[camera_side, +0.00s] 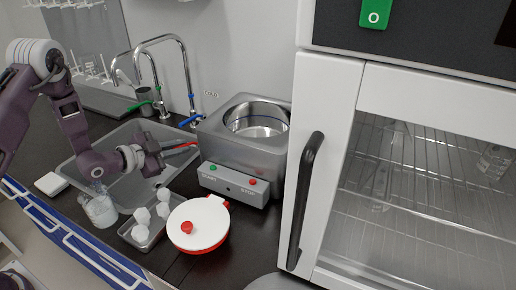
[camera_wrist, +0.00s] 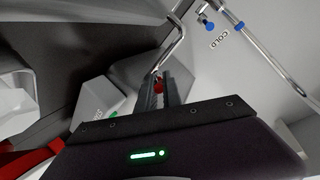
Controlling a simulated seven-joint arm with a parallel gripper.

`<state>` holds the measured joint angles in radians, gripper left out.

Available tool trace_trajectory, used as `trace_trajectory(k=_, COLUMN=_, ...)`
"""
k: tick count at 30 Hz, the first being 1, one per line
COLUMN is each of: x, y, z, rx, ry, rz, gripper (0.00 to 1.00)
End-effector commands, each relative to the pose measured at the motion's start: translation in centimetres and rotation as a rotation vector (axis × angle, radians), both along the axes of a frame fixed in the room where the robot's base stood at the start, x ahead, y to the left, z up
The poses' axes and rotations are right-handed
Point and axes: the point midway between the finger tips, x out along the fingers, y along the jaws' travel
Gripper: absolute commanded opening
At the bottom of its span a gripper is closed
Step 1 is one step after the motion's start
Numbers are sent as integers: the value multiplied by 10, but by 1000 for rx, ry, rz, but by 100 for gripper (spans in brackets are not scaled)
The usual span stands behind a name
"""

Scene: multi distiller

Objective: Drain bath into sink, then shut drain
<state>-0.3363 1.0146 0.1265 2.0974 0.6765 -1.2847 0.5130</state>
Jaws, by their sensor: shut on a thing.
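The bath (camera_side: 243,124) is a square steel box with a round open basin on top, standing right of the sink. Its front panel, with a green and a red button, also shows in the wrist view (camera_wrist: 97,101). A red drain part (camera_side: 182,146) sticks out from the bath's left side over the sink (camera_side: 119,142). My gripper (camera_side: 164,153) is at that part, low over the sink's right side. In the wrist view my fingers (camera_wrist: 159,88) are shut on its small red handle (camera_wrist: 159,86). The fingers partly hide the handle, and I cannot tell the valve's state or see water flow.
A white lid with red rim and knob (camera_side: 198,224) lies in front of the bath. A small tray (camera_side: 145,230) holds several white pieces beside a clear beaker (camera_side: 101,211). Taps (camera_side: 160,80) stand behind the sink. A white cabinet (camera_side: 338,130) blocks the right.

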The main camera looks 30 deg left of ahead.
Motion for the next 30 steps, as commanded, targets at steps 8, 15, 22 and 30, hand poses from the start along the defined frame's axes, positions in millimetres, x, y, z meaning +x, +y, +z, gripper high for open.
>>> trace_trajectory(k=8, x=0, y=-3, z=2, rx=0, ry=-7, rz=28, gripper=0)
trace_trajectory(k=15, x=-4, y=-20, z=1, rx=-1, ry=-3, rz=231, gripper=0)
trace_trajectory(k=22, x=-4, y=-22, z=2, rx=0, ry=-7, rz=327, gripper=0)
trace_trajectory(k=30, x=-4, y=-29, z=3, rx=-2, ry=-8, rz=396, gripper=0)
